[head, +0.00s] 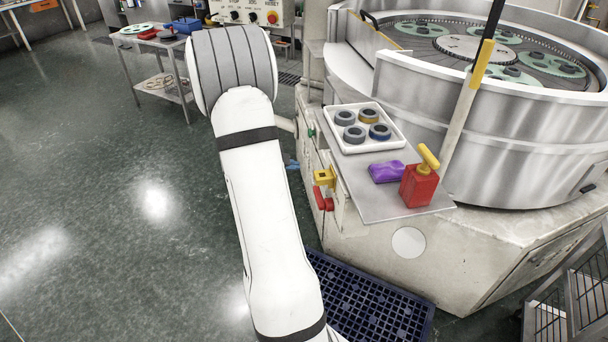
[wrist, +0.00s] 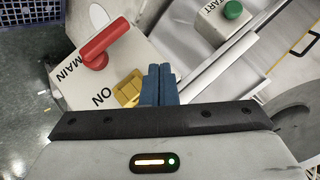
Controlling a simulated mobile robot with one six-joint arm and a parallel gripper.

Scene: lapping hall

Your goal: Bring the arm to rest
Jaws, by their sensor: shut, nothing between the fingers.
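My gripper (wrist: 158,84) shows in the wrist view as two blue fingers pressed together, with nothing between them. In the head view only a small blue part of my gripper (head: 292,165) shows, beside the machine's front face; the rest is hidden behind my white arm. In the wrist view the fingertips are close to a yellow block (wrist: 128,90) on a pale plate marked MAIN and ON. A red handle (wrist: 108,40) is on the same plate, up and left of the fingers. I cannot tell whether the fingers touch the plate.
A green START button (wrist: 233,9) is up and right of the fingers. A metal shelf (head: 375,205) juts from the machine, with a white tray (head: 345,142) of rings, a purple sponge (head: 386,172) and a red bottle (head: 418,187). Floor at left is clear.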

